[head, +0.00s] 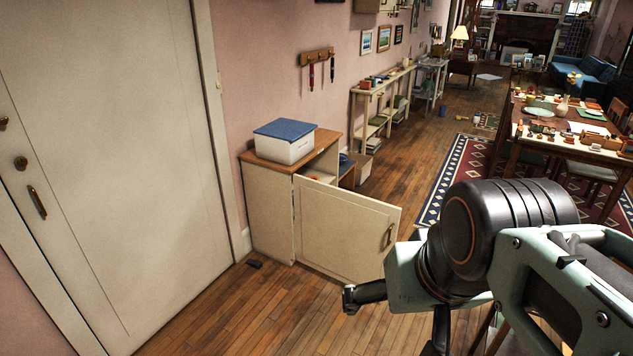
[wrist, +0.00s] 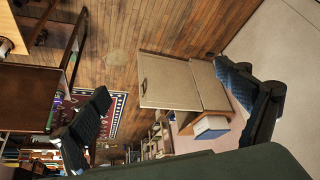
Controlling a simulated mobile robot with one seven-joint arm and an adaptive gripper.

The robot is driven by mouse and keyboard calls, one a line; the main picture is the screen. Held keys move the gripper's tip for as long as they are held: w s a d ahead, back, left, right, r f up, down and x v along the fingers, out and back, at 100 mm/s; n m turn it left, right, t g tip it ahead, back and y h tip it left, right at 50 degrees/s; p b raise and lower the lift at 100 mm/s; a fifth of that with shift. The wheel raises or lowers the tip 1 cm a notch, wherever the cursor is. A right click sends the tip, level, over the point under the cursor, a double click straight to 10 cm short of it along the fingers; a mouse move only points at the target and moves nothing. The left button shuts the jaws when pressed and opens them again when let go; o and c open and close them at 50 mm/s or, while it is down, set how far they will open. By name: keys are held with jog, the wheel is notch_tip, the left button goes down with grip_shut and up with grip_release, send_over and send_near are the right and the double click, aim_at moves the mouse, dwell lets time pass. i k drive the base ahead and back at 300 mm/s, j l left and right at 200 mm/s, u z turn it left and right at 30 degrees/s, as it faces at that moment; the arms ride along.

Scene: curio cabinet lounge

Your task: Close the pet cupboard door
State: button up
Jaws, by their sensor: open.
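The pet cupboard (head: 267,208) is a low cream cabinet with a wooden top, standing against the pink wall. Its cream door (head: 343,230) stands wide open, swung out over the floor, with a brass handle (head: 390,235) near its free edge. The door also shows in the wrist view (wrist: 170,82), between and beyond my fingers. My gripper (wrist: 172,110) is open and empty, with its dark fingers spread well apart.
A white box with a blue lid (head: 285,142) sits on the cupboard top. A small dark object (head: 254,264) lies on the floor by the cupboard's base. A large cream door (head: 105,160) is at left. A cluttered table (head: 515,145) and patterned rug (head: 450,185) are at right. Floor in front is clear.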

aim_at(347, 236)
jog(key=i, duration=0.3)
jog(key=i+l, duration=0.25)
jog(key=i, duration=0.2)
jog(key=i+l, duration=0.25)
jog(key=i, duration=0.2)
